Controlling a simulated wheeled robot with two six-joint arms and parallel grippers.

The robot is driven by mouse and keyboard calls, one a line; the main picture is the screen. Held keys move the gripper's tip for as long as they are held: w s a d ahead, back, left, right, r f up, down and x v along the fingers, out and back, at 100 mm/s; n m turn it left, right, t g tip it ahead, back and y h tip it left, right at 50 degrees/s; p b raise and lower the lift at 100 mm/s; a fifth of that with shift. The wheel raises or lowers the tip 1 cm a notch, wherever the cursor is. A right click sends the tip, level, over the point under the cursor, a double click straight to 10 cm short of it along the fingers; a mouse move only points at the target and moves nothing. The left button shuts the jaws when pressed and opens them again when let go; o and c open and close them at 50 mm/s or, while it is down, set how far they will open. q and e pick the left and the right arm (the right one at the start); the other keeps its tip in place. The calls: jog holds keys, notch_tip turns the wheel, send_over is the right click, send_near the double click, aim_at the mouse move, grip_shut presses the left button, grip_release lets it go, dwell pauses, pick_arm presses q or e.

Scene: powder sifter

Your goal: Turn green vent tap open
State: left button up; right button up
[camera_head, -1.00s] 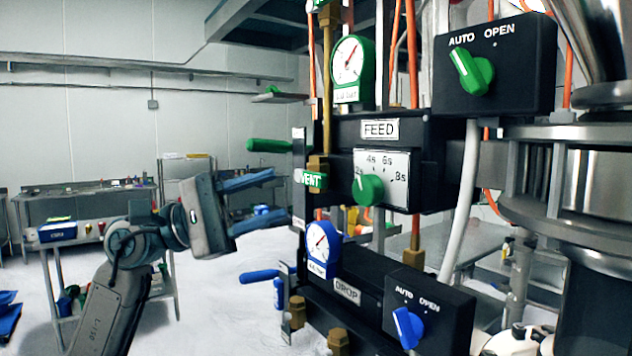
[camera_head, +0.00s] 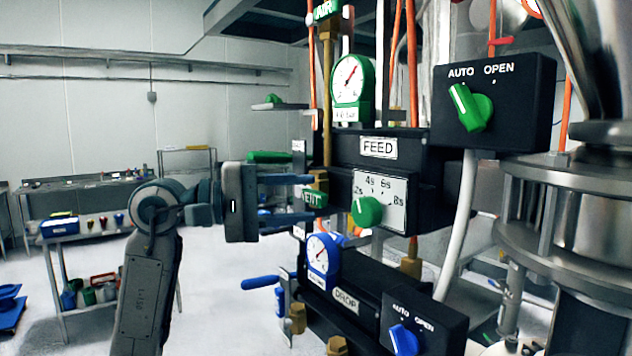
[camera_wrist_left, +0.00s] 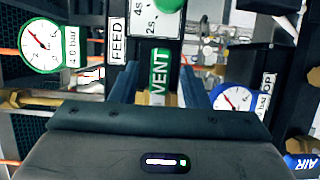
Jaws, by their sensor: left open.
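The green VENT piece (camera_head: 314,198), with white letters, is on the left side of the black FEED unit. It also shows in the left wrist view (camera_wrist_left: 158,75), between my blue fingers. My left gripper (camera_head: 300,200) is open, with one finger above and one below the VENT piece's level. Whether the fingers touch it cannot be told. My right gripper is not in view.
Below is the DROP unit (camera_head: 346,300) with a blue gauge (camera_head: 318,255) and a blue lever (camera_head: 260,282). A green gauge (camera_head: 349,80) stands above the FEED unit. A brass pipe (camera_head: 326,100) runs down close to the fingertips.

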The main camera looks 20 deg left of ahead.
aim_at(310, 199)
pick_arm(q)
jog(key=shift+p+x, duration=0.7)
jog(key=shift+x, duration=0.9)
jog(key=shift+a, duration=0.1)
grip_shut()
